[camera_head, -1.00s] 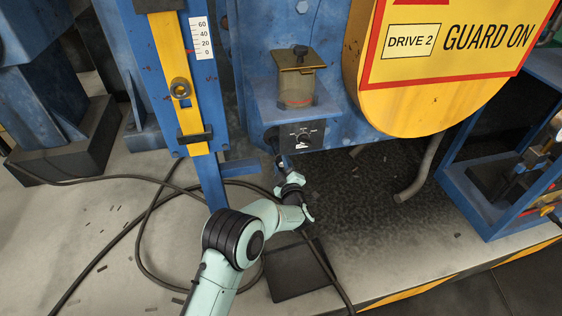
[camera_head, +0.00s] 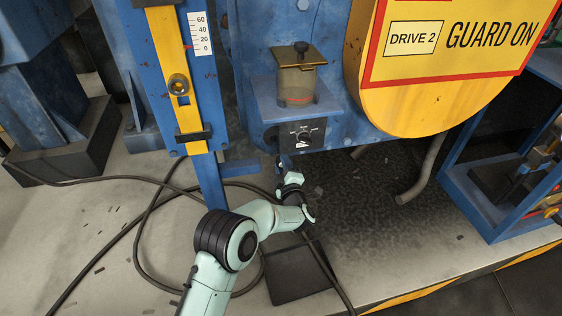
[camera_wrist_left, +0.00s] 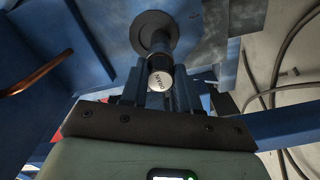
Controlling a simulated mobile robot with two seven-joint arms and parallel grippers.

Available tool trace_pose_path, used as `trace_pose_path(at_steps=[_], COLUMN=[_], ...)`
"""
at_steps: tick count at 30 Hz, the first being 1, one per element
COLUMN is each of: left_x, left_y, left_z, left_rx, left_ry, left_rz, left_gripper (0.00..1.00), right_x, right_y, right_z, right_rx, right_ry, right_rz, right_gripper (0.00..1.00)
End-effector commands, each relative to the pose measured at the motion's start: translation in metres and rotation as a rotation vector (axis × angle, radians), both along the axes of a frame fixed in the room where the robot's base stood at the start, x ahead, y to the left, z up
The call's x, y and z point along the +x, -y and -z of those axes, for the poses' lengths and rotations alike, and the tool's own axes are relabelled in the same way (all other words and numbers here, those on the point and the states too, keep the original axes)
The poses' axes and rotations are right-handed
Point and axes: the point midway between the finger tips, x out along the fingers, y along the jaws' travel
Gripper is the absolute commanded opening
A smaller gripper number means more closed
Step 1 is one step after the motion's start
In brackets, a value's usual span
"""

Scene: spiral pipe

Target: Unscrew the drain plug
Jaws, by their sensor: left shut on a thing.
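The drain plug (camera_wrist_left: 160,81) shows in the left wrist view as a pale round end with dark lettering, on a dark stem below a round dark flange (camera_wrist_left: 153,32). My left gripper (camera_wrist_left: 157,96) is shut on the plug, with its dark fingers on both sides of it. In the head view my left gripper (camera_head: 282,165) is small and partly hidden below the blue housing with the dial, and the plug cannot be made out there. My right gripper is in neither view.
A clear reservoir (camera_head: 297,88) stands on a blue shelf above a dial (camera_head: 304,137). A yellow guard (camera_head: 430,100) and a bent pipe (camera_head: 420,172) are to the right. A black cable (camera_head: 140,240) loops over the floor, and a dark flat tray (camera_head: 297,272) lies beneath my arm.

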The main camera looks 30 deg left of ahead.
Motion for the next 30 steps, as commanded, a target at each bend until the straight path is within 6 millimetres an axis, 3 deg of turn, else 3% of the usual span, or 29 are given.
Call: trace_pose_path(at_steps=[4,24,30], left_x=[-0.0002,-0.0008,-0.0006], left_y=[-0.0004,-0.0004,0.0006], left_z=[-0.0003,0.0001,0.0002], left_rx=[-0.053,-0.852,-1.027], left_ry=[0.055,0.869,1.045], left_rz=[-0.001,-0.001,0.0], left_gripper=[0.0,0.0,0.0], right_x=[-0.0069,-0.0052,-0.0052], right_y=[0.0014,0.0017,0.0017], right_z=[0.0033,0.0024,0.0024], right_rx=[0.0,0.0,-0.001], right_ry=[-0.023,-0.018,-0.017], right_rz=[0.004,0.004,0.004], right_gripper=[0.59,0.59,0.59])
